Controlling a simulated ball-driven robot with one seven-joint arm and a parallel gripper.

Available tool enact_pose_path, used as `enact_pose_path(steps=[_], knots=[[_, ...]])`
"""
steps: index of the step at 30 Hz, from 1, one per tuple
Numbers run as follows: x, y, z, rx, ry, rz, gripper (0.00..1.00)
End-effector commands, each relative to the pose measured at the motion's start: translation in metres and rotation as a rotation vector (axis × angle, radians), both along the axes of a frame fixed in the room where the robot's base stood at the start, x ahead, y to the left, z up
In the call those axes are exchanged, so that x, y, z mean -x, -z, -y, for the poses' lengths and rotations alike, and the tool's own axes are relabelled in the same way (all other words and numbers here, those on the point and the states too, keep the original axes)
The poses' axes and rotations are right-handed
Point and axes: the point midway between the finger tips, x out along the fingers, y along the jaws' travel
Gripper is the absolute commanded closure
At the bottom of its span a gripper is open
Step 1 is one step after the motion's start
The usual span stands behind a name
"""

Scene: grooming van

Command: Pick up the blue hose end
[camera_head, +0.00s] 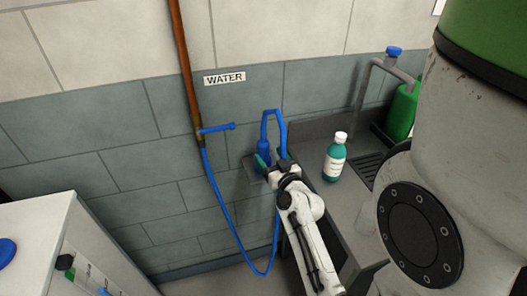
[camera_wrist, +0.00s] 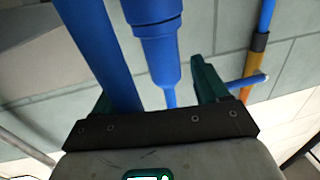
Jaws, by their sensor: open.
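The blue hose end (camera_head: 264,150) is a thick blue nozzle at the end of a hose that arches over just above my gripper (camera_head: 271,160). In the wrist view the hose end (camera_wrist: 157,38) points its narrow tip down between the two dark green fingers of my gripper (camera_wrist: 155,85). The fingers are open, with visible space on the right of the tip. A thick length of blue hose (camera_wrist: 95,50) passes in front of the left finger. I cannot tell whether either finger touches the hose.
The hose hangs in a loop from a blue-handled tap (camera_head: 217,128) on a brown pipe under a WATER sign (camera_head: 225,78). A teal bottle (camera_head: 335,160) stands right on the grey counter (camera_head: 340,200), near a metal faucet (camera_head: 362,85). A white cabinet (camera_head: 45,225) is at left.

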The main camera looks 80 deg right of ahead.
Motion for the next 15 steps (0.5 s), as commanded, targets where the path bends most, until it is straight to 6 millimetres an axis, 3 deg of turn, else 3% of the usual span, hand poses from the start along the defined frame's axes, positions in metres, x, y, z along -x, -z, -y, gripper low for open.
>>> enact_pose_path(steps=[15], knots=[[-0.035, -0.004, 0.043, 0.000, 0.000, -0.001, 0.26]])
